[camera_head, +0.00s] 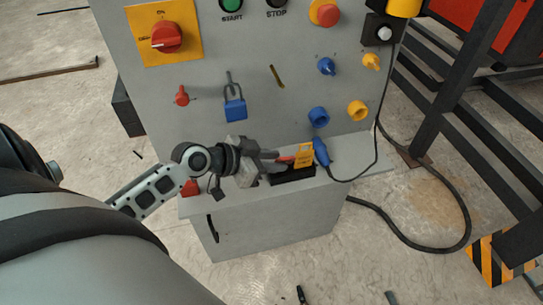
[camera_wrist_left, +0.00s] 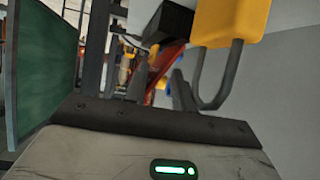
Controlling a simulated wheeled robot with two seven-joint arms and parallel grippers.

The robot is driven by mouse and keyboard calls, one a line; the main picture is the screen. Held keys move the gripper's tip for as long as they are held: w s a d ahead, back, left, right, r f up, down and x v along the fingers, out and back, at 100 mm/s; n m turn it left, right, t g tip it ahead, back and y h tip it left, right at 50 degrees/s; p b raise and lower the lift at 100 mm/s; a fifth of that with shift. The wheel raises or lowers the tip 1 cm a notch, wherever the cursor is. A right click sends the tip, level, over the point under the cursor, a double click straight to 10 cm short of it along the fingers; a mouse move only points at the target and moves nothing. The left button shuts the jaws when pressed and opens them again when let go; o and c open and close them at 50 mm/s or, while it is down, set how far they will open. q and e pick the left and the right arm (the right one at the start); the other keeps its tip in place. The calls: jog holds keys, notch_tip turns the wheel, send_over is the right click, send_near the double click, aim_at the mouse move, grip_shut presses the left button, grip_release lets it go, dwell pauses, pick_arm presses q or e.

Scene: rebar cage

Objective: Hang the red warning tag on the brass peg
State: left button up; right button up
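The brass peg (camera_head: 277,76) sticks out of the upper middle of the grey panel. A small red piece (camera_head: 190,187) lies at the left end of the panel's ledge, partly behind my left arm; I cannot tell whether it is the warning tag. My left gripper (camera_head: 279,158) is low in front of the panel, above the ledge and well below the peg.
A blue padlock (camera_head: 235,109) hangs left of the peg. A red switch (camera_head: 167,37), blue and yellow knobs and sockets crowd the panel. A black tray (camera_head: 292,176) and a blue plug (camera_head: 321,151) are at the ledge. A dark cable and steel frame (camera_head: 455,80) stand right.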

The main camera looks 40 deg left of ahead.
pick_arm(q)
jog(key=shift+r, duration=0.1)
jog(key=shift+f, duration=0.2)
jog(key=shift+s+a+r, duration=0.1)
jog(key=shift+s+a, duration=0.1)
jog(key=b+v, duration=0.1)
jog(key=v, duration=1.4)
jog(key=shift+r+b, duration=0.15)
jog(key=shift+b, duration=0.15)
jog(key=shift+s+d, duration=0.1)
jog(key=shift+s, duration=0.05)
